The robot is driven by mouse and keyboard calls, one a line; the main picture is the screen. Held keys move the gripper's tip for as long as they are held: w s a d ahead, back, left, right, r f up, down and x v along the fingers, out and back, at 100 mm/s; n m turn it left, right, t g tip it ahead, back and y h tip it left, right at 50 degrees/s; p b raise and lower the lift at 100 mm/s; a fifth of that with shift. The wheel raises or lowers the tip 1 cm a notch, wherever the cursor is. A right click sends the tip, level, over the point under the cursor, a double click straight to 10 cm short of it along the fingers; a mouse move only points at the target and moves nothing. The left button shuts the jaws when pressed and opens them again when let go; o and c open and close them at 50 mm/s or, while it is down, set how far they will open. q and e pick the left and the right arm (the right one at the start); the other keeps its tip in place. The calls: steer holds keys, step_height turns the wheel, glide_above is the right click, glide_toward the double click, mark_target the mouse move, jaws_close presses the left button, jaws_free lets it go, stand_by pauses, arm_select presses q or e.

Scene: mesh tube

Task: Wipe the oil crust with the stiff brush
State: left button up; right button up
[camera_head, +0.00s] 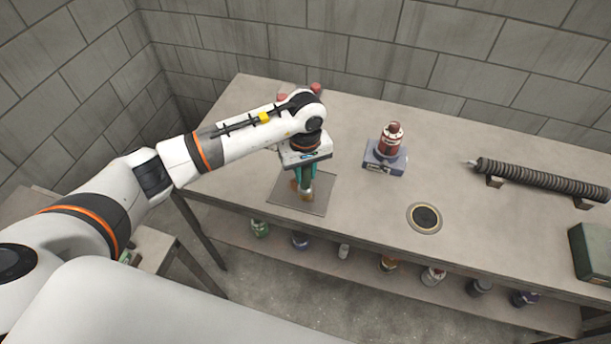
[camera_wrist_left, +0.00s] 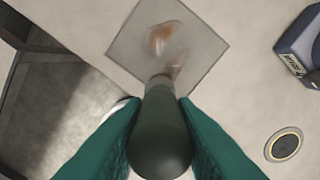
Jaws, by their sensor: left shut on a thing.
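My left gripper (camera_head: 306,172) is over the grey square plate (camera_head: 318,204) on the bench, pointing down. In the left wrist view its green fingers (camera_wrist_left: 160,135) are shut on the dark rounded handle of the stiff brush (camera_wrist_left: 160,130). The brush's lower end reaches down at the plate, near its front corner in that view; whether the bristles touch cannot be told. The oil crust (camera_wrist_left: 158,38) is a brown-orange smear on the plate, beside the brush end. In the head view the gripper mostly hides the crust. My right gripper is not in view.
A red-brown bottle (camera_head: 390,140) stands in a blue-grey holder (camera_head: 385,160) right of the plate. A round dark inset (camera_head: 425,218) lies in the bench top. A ribbed black tube (camera_head: 540,178) and a green box (camera_head: 592,250) are farther right. Bottles stand on the shelf below.

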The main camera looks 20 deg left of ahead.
arm_select(q)
steer(key=shift+r+p, duration=0.5)
steer(key=shift+r, duration=1.1)
steer(key=shift+s, duration=0.1)
